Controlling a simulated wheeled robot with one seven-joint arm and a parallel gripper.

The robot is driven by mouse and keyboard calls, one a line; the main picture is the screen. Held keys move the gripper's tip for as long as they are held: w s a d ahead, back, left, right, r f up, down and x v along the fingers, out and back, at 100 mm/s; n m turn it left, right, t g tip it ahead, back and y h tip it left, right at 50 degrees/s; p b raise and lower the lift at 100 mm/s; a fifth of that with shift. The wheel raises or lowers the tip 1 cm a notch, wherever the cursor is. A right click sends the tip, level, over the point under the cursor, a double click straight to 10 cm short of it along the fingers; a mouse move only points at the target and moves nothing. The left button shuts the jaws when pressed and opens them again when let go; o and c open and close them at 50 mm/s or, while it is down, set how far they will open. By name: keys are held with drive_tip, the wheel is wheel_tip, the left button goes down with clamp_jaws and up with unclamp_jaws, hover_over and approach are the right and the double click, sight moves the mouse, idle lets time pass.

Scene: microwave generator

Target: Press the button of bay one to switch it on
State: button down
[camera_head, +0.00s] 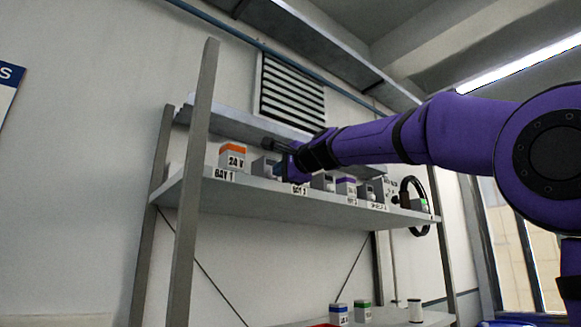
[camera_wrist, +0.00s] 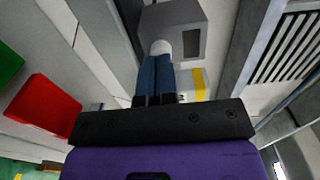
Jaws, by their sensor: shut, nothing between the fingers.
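The BAY 1 label (camera_head: 223,175) is on the shelf's front edge at the left in the head view. Above it sits a grey box with an orange top marked 24 V (camera_head: 232,158). A smaller grey unit (camera_head: 263,167) stands just right of that box. My gripper (camera_head: 279,170) is at this unit's right side, partly in front of the shelf. In the wrist view, my shut, empty blue fingers (camera_wrist: 161,62) reach a pale round button (camera_wrist: 161,47) on a grey unit (camera_wrist: 173,15) with a dark panel. Whether the tips touch the button, I cannot tell.
More bays with grey units and boxes continue right along the shelf (camera_head: 330,212), including a purple-topped box (camera_head: 346,186). A black cable loop hangs at the right end. A yellow-banded box (camera_wrist: 198,84) is close beside my fingers. Metal posts (camera_head: 193,190) frame the shelf.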

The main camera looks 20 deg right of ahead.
drive_tip(key=shift+w+a, duration=0.15)
drive_tip(key=shift+w, duration=0.25)
